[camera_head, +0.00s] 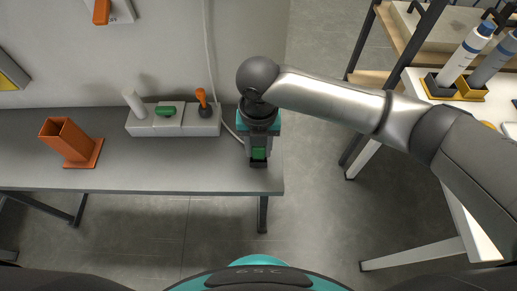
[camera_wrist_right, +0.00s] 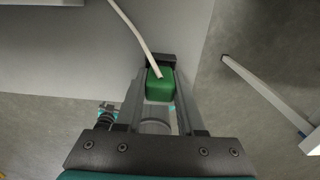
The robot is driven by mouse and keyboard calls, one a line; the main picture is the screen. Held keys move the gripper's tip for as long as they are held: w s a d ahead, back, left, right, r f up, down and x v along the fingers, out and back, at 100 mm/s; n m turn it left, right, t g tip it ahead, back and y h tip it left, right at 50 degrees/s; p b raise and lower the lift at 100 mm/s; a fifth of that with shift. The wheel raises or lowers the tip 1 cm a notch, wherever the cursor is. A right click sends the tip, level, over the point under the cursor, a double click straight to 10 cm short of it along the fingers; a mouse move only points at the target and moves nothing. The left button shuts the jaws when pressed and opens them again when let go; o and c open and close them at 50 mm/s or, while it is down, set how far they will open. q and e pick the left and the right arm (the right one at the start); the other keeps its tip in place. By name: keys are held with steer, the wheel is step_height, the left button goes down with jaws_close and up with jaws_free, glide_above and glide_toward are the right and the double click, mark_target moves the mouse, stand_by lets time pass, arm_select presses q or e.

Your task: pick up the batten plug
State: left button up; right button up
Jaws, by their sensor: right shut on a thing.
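The batten plug appears to be the green block (camera_head: 258,154) held at the right end of the grey bench. My right gripper (camera_head: 258,160) is shut on it, pointing down. In the right wrist view the green block (camera_wrist_right: 160,88) sits between the two fingers of the right gripper (camera_wrist_right: 160,75). A white cable (camera_wrist_right: 139,35) runs to the top of the block. In the head view the cable (camera_head: 208,50) hangs down along the wall. The fingers partly hide the block, and I cannot tell whether it touches the bench. My left gripper is not in view.
On the bench (camera_head: 190,180) a pale box (camera_head: 172,130) carries a green piece, a white post and an orange-handled lever (camera_head: 203,103). An orange holder (camera_head: 70,142) stands at the left. A shelf and white table with bottles (camera_head: 465,55) stand at the right.

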jaws_close()
stand_by(0.8)
